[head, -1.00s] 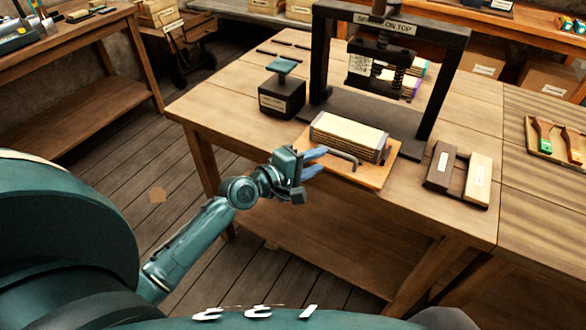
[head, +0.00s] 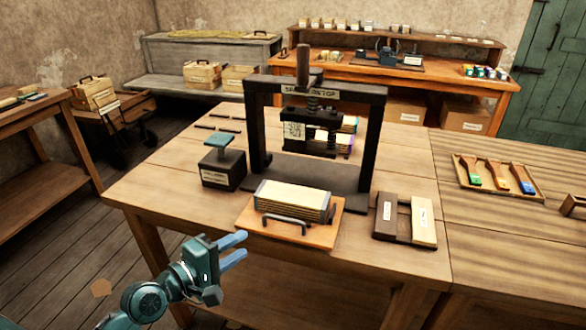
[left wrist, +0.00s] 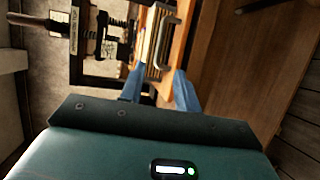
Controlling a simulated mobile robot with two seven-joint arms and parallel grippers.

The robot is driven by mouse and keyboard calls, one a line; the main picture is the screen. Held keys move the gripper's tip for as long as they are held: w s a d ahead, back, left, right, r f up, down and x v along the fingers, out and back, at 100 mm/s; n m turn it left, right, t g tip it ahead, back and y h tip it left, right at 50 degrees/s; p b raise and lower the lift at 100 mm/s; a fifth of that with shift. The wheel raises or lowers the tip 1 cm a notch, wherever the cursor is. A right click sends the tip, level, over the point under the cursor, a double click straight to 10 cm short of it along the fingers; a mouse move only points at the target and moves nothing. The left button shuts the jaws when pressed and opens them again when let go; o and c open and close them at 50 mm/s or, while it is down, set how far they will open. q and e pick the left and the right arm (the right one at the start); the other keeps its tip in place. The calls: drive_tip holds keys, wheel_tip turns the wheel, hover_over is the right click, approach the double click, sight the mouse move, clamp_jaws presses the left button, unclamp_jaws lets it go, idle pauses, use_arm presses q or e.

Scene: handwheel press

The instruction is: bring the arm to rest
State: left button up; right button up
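My left gripper (head: 239,250) is in front of the table's near edge, lower left of the orange board. Its two blue fingers are apart with nothing between them; the left wrist view shows the same gap (left wrist: 160,88). The black press (head: 376,130) stands upright on the table with a screw and spindle at its top. In front of it the orange board (head: 245,222) with a dark handle (head: 285,221) carries a block of stacked boards or books (head: 291,200). My right gripper is not in view.
A dark block with a green top (head: 222,165) stands left of the press. A dark and pale wooden piece (head: 405,219) lies to the right. A tray of brushes (head: 497,178) is farther right. Open floor lies left of the table.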

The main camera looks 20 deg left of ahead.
use_arm(q)
drive_tip(key=s+d+f+m+g+y, duration=0.1)
drive_tip(key=s+d+f+m+g, duration=0.1)
drive_tip(key=s+d+f+m, duration=0.2)
drive_tip(key=s+d+f+m+g+y, duration=0.1)
drive_tip(key=s+d+f+m, duration=0.4)
drive_tip(key=s+f+m, duration=0.6)
drive_tip(key=shift+d+m+g+y, duration=0.2)
drive_tip(key=shift+m+g+y, duration=0.3)
drive_tip(key=shift+m, duration=0.4)
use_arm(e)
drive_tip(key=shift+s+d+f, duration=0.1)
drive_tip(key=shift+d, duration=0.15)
use_arm(q)
drive_tip(key=shift+f, duration=0.1)
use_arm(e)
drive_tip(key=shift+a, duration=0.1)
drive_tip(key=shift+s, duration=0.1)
